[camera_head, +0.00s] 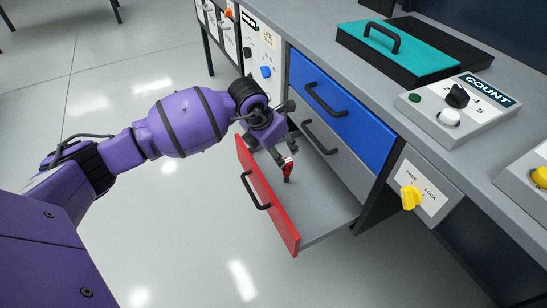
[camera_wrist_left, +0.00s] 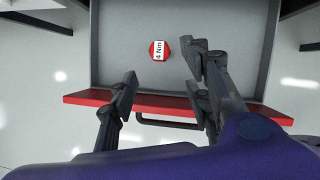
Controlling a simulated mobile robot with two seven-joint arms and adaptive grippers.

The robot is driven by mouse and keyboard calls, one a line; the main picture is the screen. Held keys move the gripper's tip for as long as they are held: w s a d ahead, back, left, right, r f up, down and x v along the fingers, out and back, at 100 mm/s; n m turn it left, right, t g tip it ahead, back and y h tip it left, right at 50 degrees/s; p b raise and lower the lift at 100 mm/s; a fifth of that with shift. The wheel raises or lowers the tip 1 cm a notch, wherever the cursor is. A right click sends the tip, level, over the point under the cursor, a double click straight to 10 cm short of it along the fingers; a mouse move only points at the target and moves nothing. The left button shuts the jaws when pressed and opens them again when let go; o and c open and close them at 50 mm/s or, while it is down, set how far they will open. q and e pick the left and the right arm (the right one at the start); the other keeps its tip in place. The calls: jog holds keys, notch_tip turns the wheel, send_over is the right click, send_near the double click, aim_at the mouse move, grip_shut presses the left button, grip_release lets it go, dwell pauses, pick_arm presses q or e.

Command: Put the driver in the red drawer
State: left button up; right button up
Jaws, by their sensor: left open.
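The red drawer (camera_head: 262,192) is pulled open below a blue drawer, its grey floor bare around the driver. The driver (camera_head: 287,169), red on top and dark below, appears upright inside it. In the wrist view the driver's round red end (camera_wrist_left: 159,50) with a "4 Nm" label shows over the drawer floor, beyond the fingers. My left gripper (camera_head: 279,145) is above the drawer, beside the driver's top. In the wrist view its fingers (camera_wrist_left: 165,90) are apart with nothing between them. The red drawer front (camera_wrist_left: 80,98) runs below them. I cannot tell whether the driver's lower end touches the floor. My right gripper is out of view.
The blue drawer (camera_head: 340,105) and a grey drawer (camera_head: 340,150) above the red one look shut. A yellow knob (camera_head: 410,197) is on a panel to the right. The countertop carries a teal lid (camera_head: 420,50) and a "COUNT" box (camera_head: 475,115). Open floor lies left.

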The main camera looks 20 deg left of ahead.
pick_arm(q)
jog(key=s+d+f+n+h, duration=0.2)
jog(key=s+d+n+h, duration=0.3)
jog(key=s+d, duration=0.55)
jog(key=s+d+f+n+h, duration=0.25)
jog(key=s+d+h, duration=0.45)
jog(key=s+d, duration=0.35)
jog(key=s+a+f+n+t+y, duration=0.3)
jog(key=s+a+n+t+y, duration=0.15)
jog(key=n, duration=0.65)
jog(key=s+a+f+n+t+y, duration=0.35)
jog(key=a+n+t+y, duration=0.2)
jog(key=n, duration=0.55)
jog(key=s+a+f+n+g+y, duration=0.1)
jog(key=s+a+f+n+g, duration=0.1)
jog(key=s, duration=0.5)
jog(key=s+a+f+n+g+y, duration=0.1)
jog(key=s+a+f+n+g, duration=0.1)
jog(key=s+n, duration=0.3)
jog(key=s+a+f+n+g+y, duration=0.1)
jog(key=s+a+f+n+g, duration=0.2)
jog(key=s, duration=0.8)
jog(key=shift+s+f+n+g+y, duration=0.2)
jog(key=shift+f+n+g+y, duration=0.1)
jog(key=shift+f+n+g, duration=0.25)
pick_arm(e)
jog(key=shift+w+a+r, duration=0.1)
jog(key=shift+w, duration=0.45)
